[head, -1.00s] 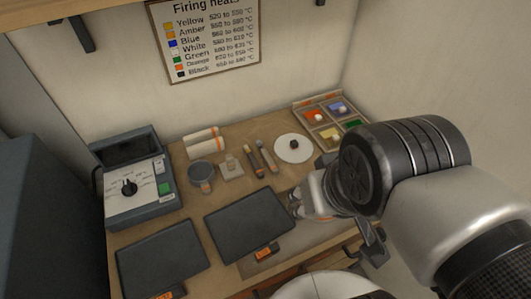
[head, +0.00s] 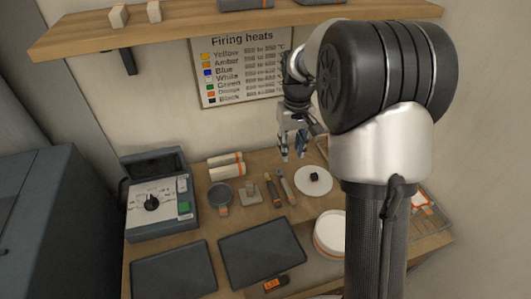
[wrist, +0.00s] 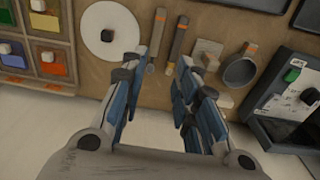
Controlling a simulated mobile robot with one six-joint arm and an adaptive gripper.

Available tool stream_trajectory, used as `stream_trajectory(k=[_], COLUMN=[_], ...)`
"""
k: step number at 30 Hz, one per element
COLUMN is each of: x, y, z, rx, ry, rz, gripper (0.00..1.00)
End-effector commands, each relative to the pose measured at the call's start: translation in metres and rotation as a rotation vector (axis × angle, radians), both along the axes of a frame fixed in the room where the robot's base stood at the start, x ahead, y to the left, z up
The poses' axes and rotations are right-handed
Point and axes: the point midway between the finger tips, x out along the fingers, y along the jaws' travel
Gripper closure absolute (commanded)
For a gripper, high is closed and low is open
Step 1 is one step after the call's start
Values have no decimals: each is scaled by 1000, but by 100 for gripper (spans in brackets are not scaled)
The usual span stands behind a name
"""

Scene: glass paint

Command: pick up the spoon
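Two slim tools with orange bands lie side by side on the wooden bench. The right one in the head view has a small rounded grey end and looks like the spoon (head: 287,188); in the wrist view the spoon (wrist: 157,35) is the left one. The other, a flatter dark tool (head: 271,189), also shows in the wrist view (wrist: 179,40). They are too small to be sure which is which. My gripper (head: 293,150) is raised above the back of the bench. In the wrist view my gripper (wrist: 162,68) has its fingers apart, with nothing between them.
A white disc with a black knob (head: 313,186) lies beside the tools. On the other side are a small stand (head: 249,192), a grey cup (head: 220,194) and a control box (head: 160,205). Dark plates (head: 262,250) lie in front. A shelf (head: 200,30) overhangs behind.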

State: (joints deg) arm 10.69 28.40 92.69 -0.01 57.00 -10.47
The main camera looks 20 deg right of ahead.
Motion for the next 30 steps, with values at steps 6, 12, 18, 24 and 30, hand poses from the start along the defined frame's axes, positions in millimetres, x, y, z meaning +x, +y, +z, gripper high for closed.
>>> stream_trajectory(k=[6, 12, 18, 24, 30], x=[16, 16, 16, 16, 17], y=[-11, -12, -12, -12, -12], z=[-30, -61, -105, -141, -153], rx=[6, 7, 7, 7, 6], ry=[32, 38, 37, 36, 33], rz=[0, 1, 0, 0, 0], gripper=[72, 72, 72, 72, 72])
